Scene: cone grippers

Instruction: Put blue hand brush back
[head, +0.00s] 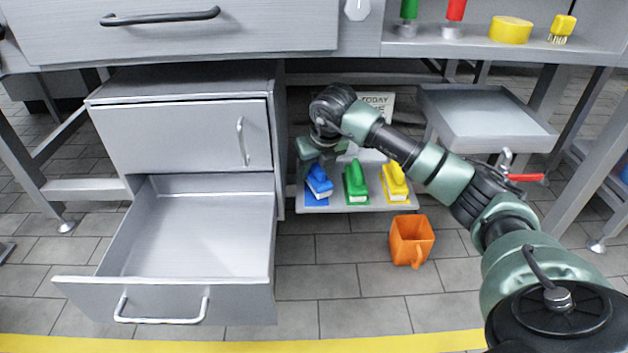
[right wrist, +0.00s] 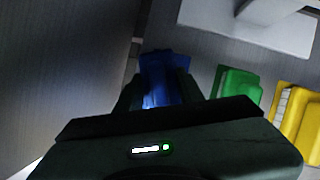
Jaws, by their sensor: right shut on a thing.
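The blue hand brush (head: 319,187) is at the left end of a low grey shelf (head: 341,206), beside a green brush (head: 356,185) and a yellow brush (head: 394,184). My right gripper (head: 311,160) reaches down to it from above and behind. In the right wrist view the blue brush (right wrist: 164,78) lies between the fingers of my right gripper (right wrist: 158,98), which are shut on it. I cannot tell whether the brush touches the shelf. My left gripper is not in view.
An open, empty drawer (head: 190,230) juts out at the left. An orange jug (head: 410,240) stands on the floor in front of the shelf. A grey tray (head: 487,118) is at the right. A sign (head: 377,103) stands behind my arm. The cabinet side is close to the gripper's left.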

